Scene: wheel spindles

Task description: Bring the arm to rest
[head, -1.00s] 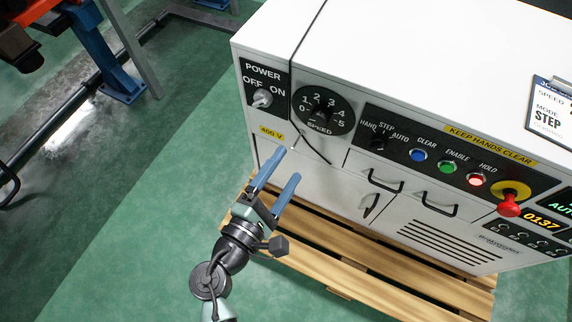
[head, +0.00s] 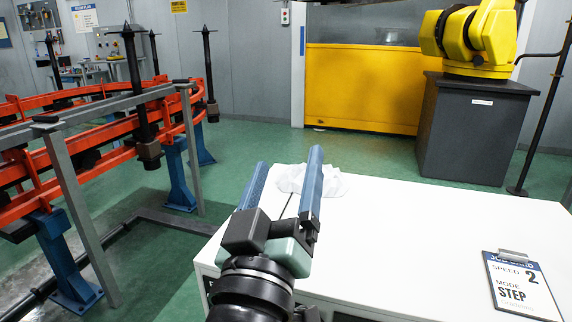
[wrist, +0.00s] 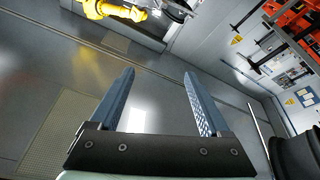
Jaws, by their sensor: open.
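My gripper (head: 285,180) is raised in front of the head camera, above the left end of the white cabinet top (head: 420,235). Its two blue fingers are spread apart with nothing between them. The wrist view also shows the open, empty fingers (wrist: 160,95) pointing toward the grey walls and floor. A crumpled white cloth or paper (head: 325,183) lies behind the fingers at the far edge of the cabinet top, partly hidden by them. The cabinet's control panel is out of view.
A job card clipboard (head: 520,284) lies on the cabinet top at the right. An orange conveyor rail (head: 60,165) with dark hanging spindles (head: 138,90) and a grey guard rail (head: 75,215) stand at the left. A yellow robot (head: 475,40) on a dark pedestal (head: 470,130) stands behind.

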